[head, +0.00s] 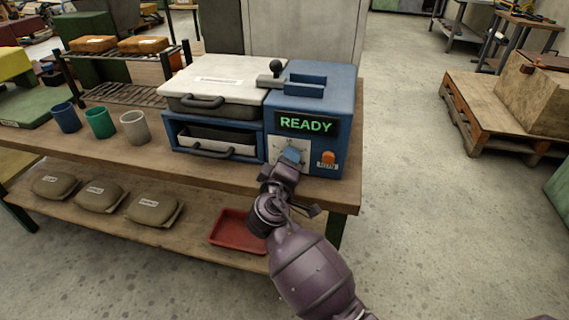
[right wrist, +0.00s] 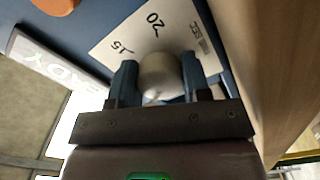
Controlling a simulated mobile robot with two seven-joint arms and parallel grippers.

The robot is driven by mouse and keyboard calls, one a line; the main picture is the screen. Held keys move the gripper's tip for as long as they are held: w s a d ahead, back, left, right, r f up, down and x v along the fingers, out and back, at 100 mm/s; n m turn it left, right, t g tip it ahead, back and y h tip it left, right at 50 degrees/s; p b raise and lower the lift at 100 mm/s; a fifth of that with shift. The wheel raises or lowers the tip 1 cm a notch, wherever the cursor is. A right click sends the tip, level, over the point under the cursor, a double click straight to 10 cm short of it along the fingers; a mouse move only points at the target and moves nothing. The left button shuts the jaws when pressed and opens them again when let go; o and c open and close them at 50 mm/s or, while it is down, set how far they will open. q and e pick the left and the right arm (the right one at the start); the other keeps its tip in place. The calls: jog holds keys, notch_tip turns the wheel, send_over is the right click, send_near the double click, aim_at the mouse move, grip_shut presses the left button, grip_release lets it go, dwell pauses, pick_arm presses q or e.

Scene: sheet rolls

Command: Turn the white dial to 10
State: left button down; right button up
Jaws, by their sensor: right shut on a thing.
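The white dial (right wrist: 160,73) is a rounded knob on a pale scale plate (right wrist: 115,30) on the blue machine's front. My right gripper (head: 289,158) is shut on the dial, with one blue finger on each side of it in the right wrist view. The marks 15 and 20 show on the plate there. The mark 10 is not visible, and I cannot tell which number the dial points to. In the head view the gripper covers the dial. My left gripper is not in view.
The blue machine (head: 343,100) stands on a wooden bench (head: 120,160), with a green READY display (head: 306,123) and an orange button (head: 328,158) beside the dial. Cups, including a green cup (head: 99,123), stand to the left. A red tray (head: 238,231) is on the lower shelf.

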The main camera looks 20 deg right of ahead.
jog(key=shift+f+m+b, duration=0.45)
jog(key=shift+m+b, duration=0.05)
jog(key=shift+m, duration=0.4)
jog(key=shift+m+b, duration=0.5)
jog(key=shift+m, duration=0.4)
jog(key=m+b, duration=0.1)
jog(key=m, duration=0.1)
jog(key=shift+r+m+b, duration=0.1)
jog(key=shift+m+b, duration=0.2)
jog(key=shift+m, duration=0.1)
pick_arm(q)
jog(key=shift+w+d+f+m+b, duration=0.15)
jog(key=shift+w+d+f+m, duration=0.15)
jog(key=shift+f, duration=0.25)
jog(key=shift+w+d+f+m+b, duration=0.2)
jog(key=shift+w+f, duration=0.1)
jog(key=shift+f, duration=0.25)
pick_arm(e)
jog(key=shift+r+m, duration=0.2)
jog(key=shift+m, duration=0.5)
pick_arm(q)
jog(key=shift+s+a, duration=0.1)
pick_arm(e)
jog(key=shift+r, duration=0.1)
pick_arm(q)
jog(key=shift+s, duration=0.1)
pick_arm(e)
jog(key=o, duration=0.9)
